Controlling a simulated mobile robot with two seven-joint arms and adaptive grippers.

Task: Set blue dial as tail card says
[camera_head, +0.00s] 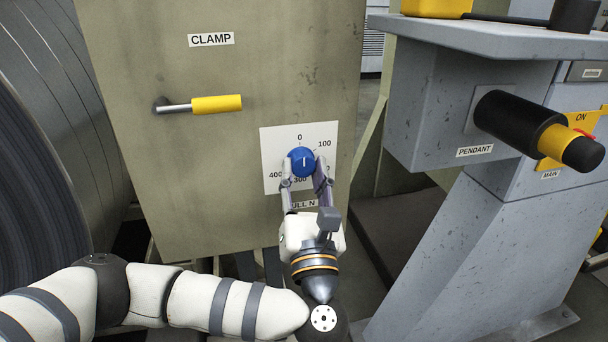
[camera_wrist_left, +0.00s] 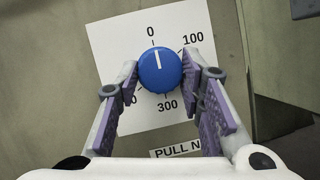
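The blue dial (camera_head: 301,161) sits on a white scale plate (camera_head: 270,177) on the clamp panel. In the left wrist view the dial (camera_wrist_left: 159,71) has its white mark pointing up, close to the 0. The scale shows 0, 100 and 300 there; 400 shows in the head view, and the 200 is mostly hidden by a finger. My left gripper (camera_head: 305,168) is at the dial, with one finger on each side and the fingers apart. Whether the pads touch it is hard to tell. My right gripper is not in view. The tail card is not seen.
A yellow clamp handle (camera_head: 216,104) sticks out left of the dial. A partly covered "PULL N" label (camera_wrist_left: 175,152) is below the plate. A grey console with a black pendant (camera_head: 520,122) stands at the right. A large steel coil (camera_head: 62,110) is at the left.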

